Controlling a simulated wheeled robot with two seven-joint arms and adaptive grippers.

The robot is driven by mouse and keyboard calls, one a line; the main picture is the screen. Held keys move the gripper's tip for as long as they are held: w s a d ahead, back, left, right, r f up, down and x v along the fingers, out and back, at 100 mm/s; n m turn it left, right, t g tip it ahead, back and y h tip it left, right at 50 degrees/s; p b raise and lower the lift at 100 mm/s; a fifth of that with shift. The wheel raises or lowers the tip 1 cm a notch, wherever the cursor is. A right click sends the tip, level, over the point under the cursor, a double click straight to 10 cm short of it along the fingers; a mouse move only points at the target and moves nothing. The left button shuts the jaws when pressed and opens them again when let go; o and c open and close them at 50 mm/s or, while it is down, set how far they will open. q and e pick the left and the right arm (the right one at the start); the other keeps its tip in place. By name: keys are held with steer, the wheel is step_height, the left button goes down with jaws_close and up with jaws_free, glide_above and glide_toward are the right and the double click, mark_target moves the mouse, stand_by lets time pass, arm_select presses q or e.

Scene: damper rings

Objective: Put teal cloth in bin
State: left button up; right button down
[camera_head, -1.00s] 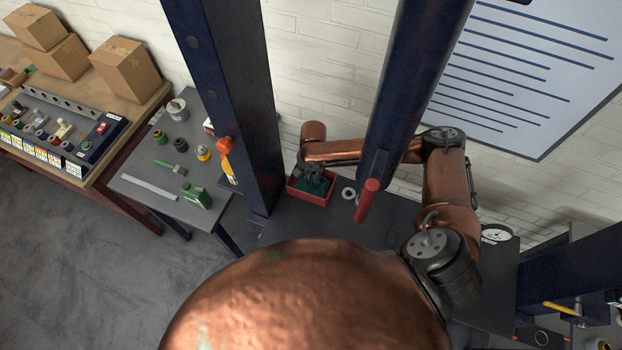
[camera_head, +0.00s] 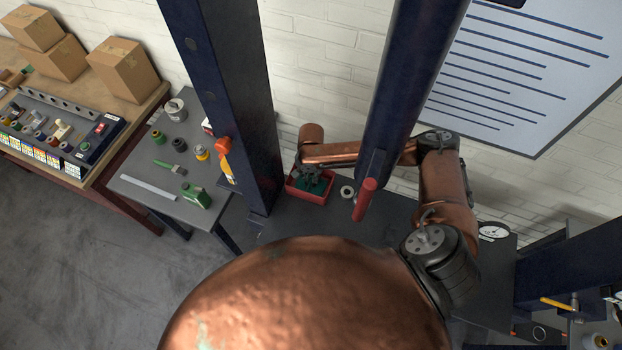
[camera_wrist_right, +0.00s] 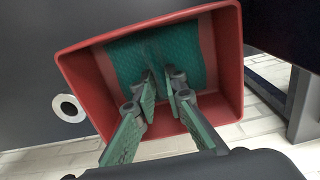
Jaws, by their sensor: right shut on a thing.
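The teal cloth (camera_wrist_right: 126,62) lies inside the red bin (camera_wrist_right: 232,60) in the right wrist view. In the head view the cloth (camera_head: 322,185) shows as a small dark teal patch within the bin (camera_head: 308,198). My right gripper (camera_wrist_right: 165,80) reaches into the bin, with its fingers close together on the cloth. In the head view the right gripper (camera_head: 309,178) is at the bin, partly hidden by its own arm. The exact grip on the cloth is hard to see. My left gripper is not in view.
A white ring (camera_head: 347,191) lies on the dark bench just right of the bin. A navy post (camera_head: 225,100) and a red-ended bar (camera_head: 365,198) stand close around my right arm. A grey side table (camera_head: 150,185) with bottles and jars is at the left.

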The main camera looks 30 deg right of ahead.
steer(key=c, duration=1.9)
jaws_free()
steer(key=c, duration=0.4)
steer(key=shift+r+p, duration=0.7)
steer(key=shift+p, duration=0.25)
steer(key=shift+r+p, duration=0.8)
steer(key=shift+p, duration=0.15)
